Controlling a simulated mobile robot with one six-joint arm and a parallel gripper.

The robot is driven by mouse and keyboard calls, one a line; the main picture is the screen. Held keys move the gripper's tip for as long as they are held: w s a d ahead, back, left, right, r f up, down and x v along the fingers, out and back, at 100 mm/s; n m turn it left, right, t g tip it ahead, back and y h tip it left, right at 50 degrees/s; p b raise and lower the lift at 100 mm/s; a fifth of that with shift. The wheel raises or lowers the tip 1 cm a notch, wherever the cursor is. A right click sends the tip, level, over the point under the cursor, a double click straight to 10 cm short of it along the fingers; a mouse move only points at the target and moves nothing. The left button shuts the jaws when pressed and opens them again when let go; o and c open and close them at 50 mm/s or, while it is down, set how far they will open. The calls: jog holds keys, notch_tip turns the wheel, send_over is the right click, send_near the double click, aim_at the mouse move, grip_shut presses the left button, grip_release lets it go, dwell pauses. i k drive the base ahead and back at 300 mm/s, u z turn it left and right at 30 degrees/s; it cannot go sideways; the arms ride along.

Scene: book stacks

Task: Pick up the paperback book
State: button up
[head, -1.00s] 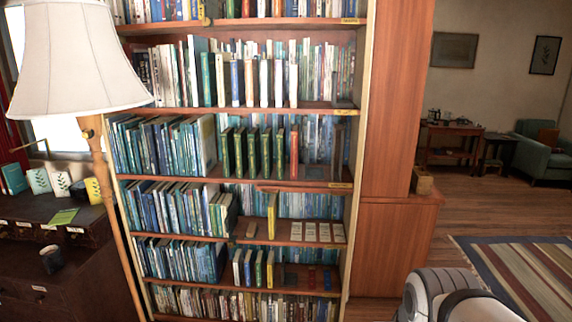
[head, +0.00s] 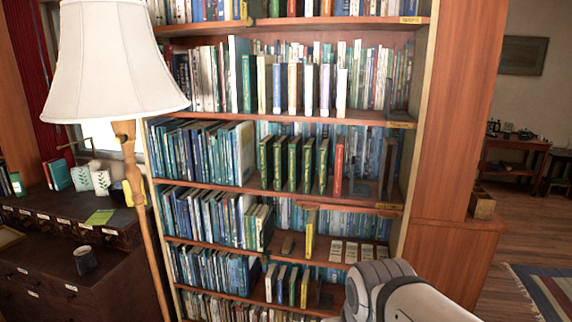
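A tall wooden bookcase (head: 400,122) full of books fills the middle of the head view. I cannot tell which book is the paperback. A lone yellow book (head: 310,235) stands upright on a middle shelf. A red book (head: 339,165) stands at the right of a row of dark green books (head: 293,163) on the shelf above. Below, several slim books in white, blue and yellow (head: 287,284) stand upright. Part of my grey-and-white arm shows at the lower right and covers the right end of the low shelves. My gripper is not in view.
A floor lamp with a white shade (head: 112,62) stands close at the left, before the bookcase. Behind it is a dark drawer cabinet (head: 60,262) with a cup (head: 85,260). Open wooden floor and a striped rug (head: 545,290) lie at the right.

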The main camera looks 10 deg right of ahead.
aim_at(343, 73)
jog(key=u, duration=0.35)
jog(key=i, duration=0.95)
jog(key=z, duration=0.35)
jog(key=i, duration=0.75)
jog(key=z, duration=0.75)
